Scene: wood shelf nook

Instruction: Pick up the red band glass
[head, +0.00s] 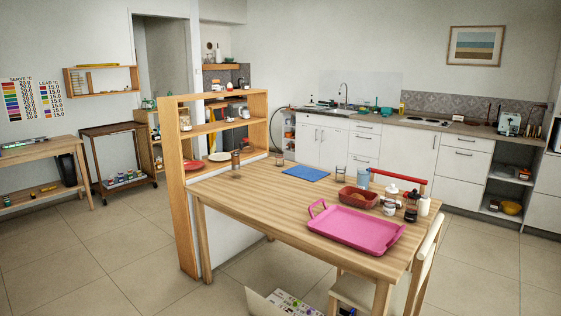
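No glass with a clearly readable red band shows; the glasses are too small to tell. A clear glass (340,173) stands upright on the wooden table (270,195), behind the red basket. A small dark glass or jar (236,160) stands at the table's left end, by the wooden shelf nook (176,185). I cannot tell its contents or any band. Neither of my grippers is in view.
A pink tray (352,228) lies at the table's front right, with a red basket (358,196), a dark French press (412,206) and jars behind it. A blue mat (305,173) lies flat. The table's middle is clear. A chair (420,265) and an open box (268,303) stand near the front.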

